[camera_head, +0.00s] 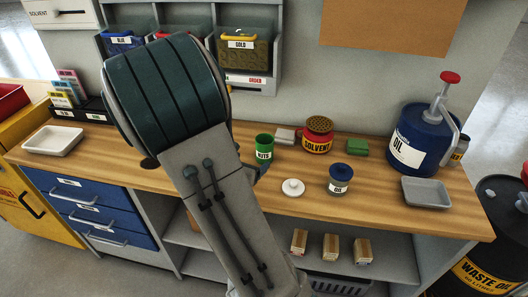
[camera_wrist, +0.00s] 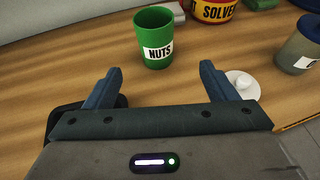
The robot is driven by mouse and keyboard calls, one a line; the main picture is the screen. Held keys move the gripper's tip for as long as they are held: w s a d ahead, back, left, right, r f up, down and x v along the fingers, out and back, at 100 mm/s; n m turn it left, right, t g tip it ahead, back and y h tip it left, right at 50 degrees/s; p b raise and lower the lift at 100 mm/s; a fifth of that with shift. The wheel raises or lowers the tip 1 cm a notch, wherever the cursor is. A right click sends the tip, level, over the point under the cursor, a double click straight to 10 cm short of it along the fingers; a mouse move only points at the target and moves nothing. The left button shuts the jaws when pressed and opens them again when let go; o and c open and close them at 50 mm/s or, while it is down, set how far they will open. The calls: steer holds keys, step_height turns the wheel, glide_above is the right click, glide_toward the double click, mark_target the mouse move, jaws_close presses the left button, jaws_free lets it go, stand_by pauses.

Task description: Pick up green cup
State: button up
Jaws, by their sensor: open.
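The green cup (camera_head: 264,148) stands upright on the wooden workbench, with a white label reading NUTS. In the wrist view the green cup (camera_wrist: 155,40) is ahead of my gripper (camera_wrist: 158,74), roughly centred between the two blue fingers but beyond their tips. The fingers are spread wide with nothing between them. In the head view my arm covers most of my gripper; only a bit of blue finger shows just below the cup.
A white round lid (camera_head: 293,187), a blue-lidded jar (camera_head: 339,179), a red and yellow SOLVENT can (camera_head: 317,136) and a green block (camera_head: 357,147) stand to the cup's right. A blue OIL can (camera_head: 418,140) and grey tray (camera_head: 426,192) are further right. A white tray (camera_head: 53,141) lies at left.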

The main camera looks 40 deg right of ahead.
mark_target(262, 153)
steer(key=x, duration=0.9)
steer(key=shift+w+a+r, duration=0.1)
steer(key=shift+w, duration=0.05)
steer(key=shift+w+x, duration=0.2)
steer(key=shift+x, duration=2.3)
steer(key=shift+a, duration=0.15)
steer(key=c, duration=1.2)
